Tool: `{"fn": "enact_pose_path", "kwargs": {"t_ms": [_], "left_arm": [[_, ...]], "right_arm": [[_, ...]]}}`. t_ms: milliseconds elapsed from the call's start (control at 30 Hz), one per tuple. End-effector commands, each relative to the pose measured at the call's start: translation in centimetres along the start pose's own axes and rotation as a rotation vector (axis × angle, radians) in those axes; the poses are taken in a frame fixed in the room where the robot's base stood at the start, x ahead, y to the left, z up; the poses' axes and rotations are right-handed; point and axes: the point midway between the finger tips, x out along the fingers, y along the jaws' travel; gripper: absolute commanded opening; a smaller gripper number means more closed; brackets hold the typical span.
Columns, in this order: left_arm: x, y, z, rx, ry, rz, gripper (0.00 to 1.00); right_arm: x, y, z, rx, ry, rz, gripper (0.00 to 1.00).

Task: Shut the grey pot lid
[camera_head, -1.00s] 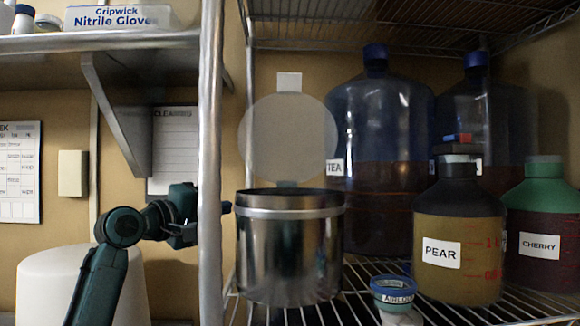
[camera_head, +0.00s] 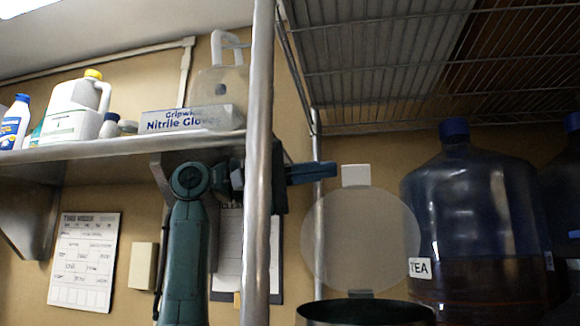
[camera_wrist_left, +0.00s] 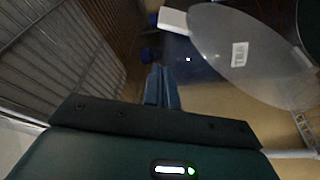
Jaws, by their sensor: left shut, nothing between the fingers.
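The grey pot lid (camera_head: 360,240) is a round, pale disc standing upright, open, at the back of the metal pot (camera_head: 365,311). Only the pot's dark opening and rim show at the bottom edge of the head view. A white tab (camera_head: 356,175) sticks up from the lid's top edge. The lid also shows in the left wrist view (camera_wrist_left: 245,50), with a small barcode label. My left gripper (camera_head: 330,169) is shut and empty, just left of the tab at about its height in the picture. Its fingers also show in the left wrist view (camera_wrist_left: 162,72), apart from the lid. My right gripper is not visible.
A metal post (camera_head: 258,200) stands in front of my left arm. A wire shelf (camera_head: 390,70) lies overhead. A large blue jug (camera_head: 470,215) labelled TEA stands right of the lid. A glove box (camera_head: 190,118) sits on the left shelf.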

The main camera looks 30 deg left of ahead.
Motion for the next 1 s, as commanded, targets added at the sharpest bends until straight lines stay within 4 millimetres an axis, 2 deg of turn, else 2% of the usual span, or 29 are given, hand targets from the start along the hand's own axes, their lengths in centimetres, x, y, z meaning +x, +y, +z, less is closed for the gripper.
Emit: {"fn": "enact_pose_path", "kwargs": {"t_ms": [33, 100, 200, 400, 867, 1000], "left_arm": [[1.4, 0.3, -0.1, -0.002, -0.005, -0.001, 0.00], [2.8, 0.2, -0.1, -0.002, -0.004, -0.001, 0.00], [1.9, -0.1, 1.5, 0.004, 0.001, 0.001, 0.00], [1.2, -0.1, 3.2, 0.001, 0.001, 0.000, 0.00], [1.0, -0.1, 3.8, 0.000, 0.002, 0.001, 0.00], [0.7, -0.4, 4.6, 0.036, 0.002, 0.013, 0.00]], "right_arm": [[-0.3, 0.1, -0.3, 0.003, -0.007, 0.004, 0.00], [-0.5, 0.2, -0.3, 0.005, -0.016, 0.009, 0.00], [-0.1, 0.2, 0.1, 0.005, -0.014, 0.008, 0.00], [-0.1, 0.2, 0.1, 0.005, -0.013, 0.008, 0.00], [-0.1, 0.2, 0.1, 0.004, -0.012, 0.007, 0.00], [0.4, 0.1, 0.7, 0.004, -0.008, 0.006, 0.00]]}}
